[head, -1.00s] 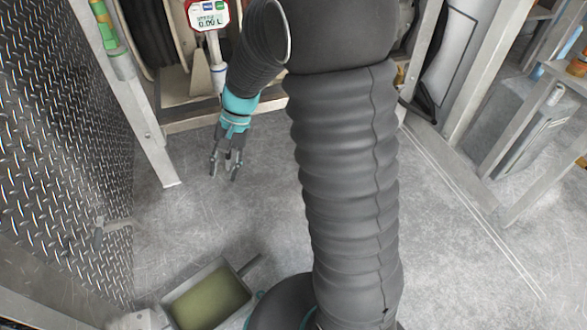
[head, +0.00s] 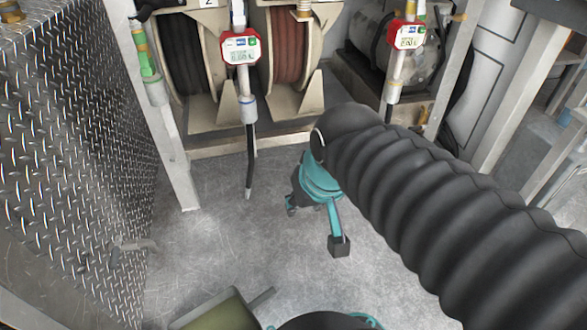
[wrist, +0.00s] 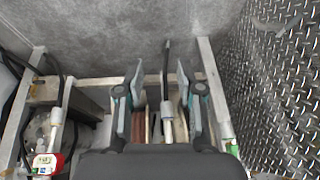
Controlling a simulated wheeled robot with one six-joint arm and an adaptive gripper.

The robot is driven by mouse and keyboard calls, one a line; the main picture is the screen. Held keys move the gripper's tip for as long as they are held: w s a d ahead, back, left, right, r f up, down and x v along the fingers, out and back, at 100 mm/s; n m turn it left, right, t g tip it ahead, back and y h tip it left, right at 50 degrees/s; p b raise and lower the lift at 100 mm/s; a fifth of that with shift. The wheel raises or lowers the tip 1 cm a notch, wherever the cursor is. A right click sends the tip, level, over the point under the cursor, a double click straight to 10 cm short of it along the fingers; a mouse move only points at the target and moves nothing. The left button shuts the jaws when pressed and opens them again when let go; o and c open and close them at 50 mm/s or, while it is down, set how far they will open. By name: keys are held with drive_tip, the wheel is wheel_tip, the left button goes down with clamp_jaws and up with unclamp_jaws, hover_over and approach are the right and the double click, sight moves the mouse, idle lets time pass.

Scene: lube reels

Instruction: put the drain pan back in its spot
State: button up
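The drain pan (head: 239,308) is at the bottom edge of the head view, a grey rectangular pan with olive-green contents and a short handle pointing up and right. Its lower part is cut off by the frame. It is not in the wrist view. My gripper (head: 292,208) is above the floor, up and right of the pan in the head view, partly hidden behind my teal wrist. In the wrist view my gripper (wrist: 160,66) has its two fingers spread apart with nothing held. I cannot tell which place is the pan's spot.
A dark nozzle (head: 250,165) hangs under a red-framed meter (head: 241,46), with hose reels (head: 290,60) behind. It also shows between my fingers in the wrist view. A diamond-plate wall (head: 70,160) stands at left. The concrete floor (head: 215,235) between is clear.

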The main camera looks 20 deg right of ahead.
drive_tip(key=shift+s+d+r+t+h, duration=0.15)
drive_tip(key=shift+s+d+t, duration=0.1)
drive_tip(key=shift+s, duration=0.25)
drive_tip(key=shift+s+d+r+t+h, duration=0.1)
drive_tip(key=shift+s+d+t+h, duration=0.1)
drive_tip(key=shift+s, duration=0.25)
